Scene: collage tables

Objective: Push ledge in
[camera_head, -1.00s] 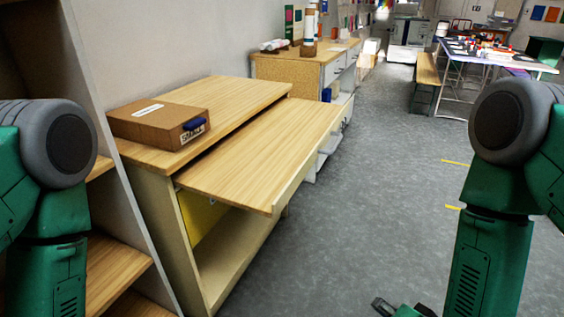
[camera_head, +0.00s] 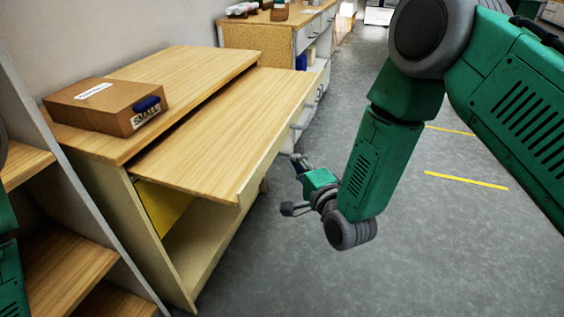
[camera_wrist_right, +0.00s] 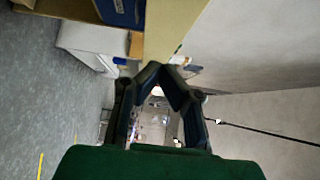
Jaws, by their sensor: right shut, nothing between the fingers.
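The ledge (camera_head: 235,130) is a light wooden board sticking out of the front of the wooden cabinet (camera_head: 190,65), just below its top. Its pale front edge faces the open floor. My right gripper (camera_head: 297,162) is in front of the ledge, to the right of its front edge, shut and empty. Whether it touches the edge is not clear. In the right wrist view the fingers (camera_wrist_right: 160,72) come together near a pale yellowish panel (camera_wrist_right: 168,28); I cannot tell which part of the furniture this is. My left gripper is out of view.
A brown box (camera_head: 105,105) labelled SMALL sits on the cabinet top. Open shelving (camera_head: 75,265) stands at the left. Another desk with drawers (camera_head: 265,42) stands beyond the cabinet. The grey floor (camera_head: 400,270) at the right is clear.

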